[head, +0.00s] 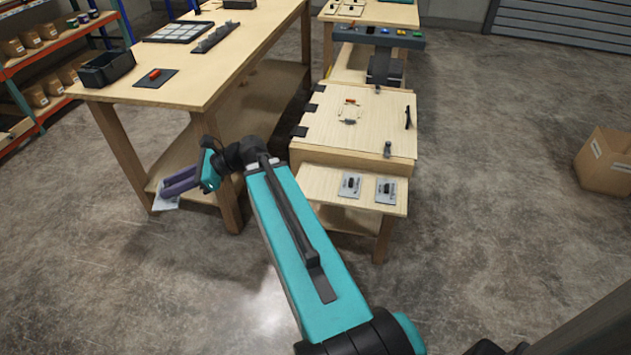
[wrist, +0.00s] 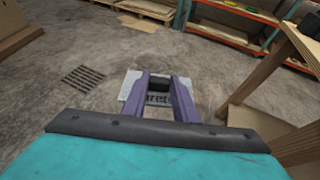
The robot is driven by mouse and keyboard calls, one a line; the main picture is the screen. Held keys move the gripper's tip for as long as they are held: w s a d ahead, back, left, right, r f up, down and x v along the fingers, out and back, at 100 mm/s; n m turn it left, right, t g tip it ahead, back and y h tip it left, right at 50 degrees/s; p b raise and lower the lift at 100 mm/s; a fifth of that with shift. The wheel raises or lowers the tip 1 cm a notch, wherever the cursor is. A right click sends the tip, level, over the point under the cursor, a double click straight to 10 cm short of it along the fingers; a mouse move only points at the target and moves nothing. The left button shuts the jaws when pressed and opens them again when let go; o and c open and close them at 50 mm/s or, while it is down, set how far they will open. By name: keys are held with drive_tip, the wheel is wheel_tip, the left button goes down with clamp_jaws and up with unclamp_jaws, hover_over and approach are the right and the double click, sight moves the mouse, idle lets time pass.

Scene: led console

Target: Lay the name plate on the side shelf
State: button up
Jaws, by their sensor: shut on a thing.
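My gripper (head: 165,189) is held out to the left of the large workbench's front leg, above the floor. Its purple fingers are shut on the black grip of the name plate (head: 163,205), a light grey plate with dark lettering. In the wrist view the name plate (wrist: 130,88) shows beyond and between the fingers (wrist: 160,88); part of it is hidden by them. A low wooden shelf (head: 321,184), which I take for the side shelf, stands in front of the wooden cabinet. Two grey plates with black grips lie on its right part; its left part is bare.
The large workbench (head: 200,75) stands left of the cabinet (head: 340,112), its leg (head: 228,195) close beside my gripper. A black bin (head: 106,69) and red part sit on the bench. A carton (head: 606,162) is at far right. Open floor lies left and right.

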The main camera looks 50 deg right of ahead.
drive_tip(key=d+f+m+t+h+b, duration=0.1)
drive_tip(key=d+f, duration=0.1)
drive_tip(key=d, duration=1.1)
drive_tip(key=m+t+h+b, duration=0.3)
drive_tip(key=b, duration=0.1)
hover_over(322, 181)
wheel_tip(322, 181, down, 5)
drive_tip(key=shift+f, duration=0.2)
drive_tip(key=shift+f, duration=3.15)
drive_tip(key=shift+f, duration=0.1)
drive_tip(key=shift+f, duration=1.8)
drive_tip(key=shift+f, duration=0.1)
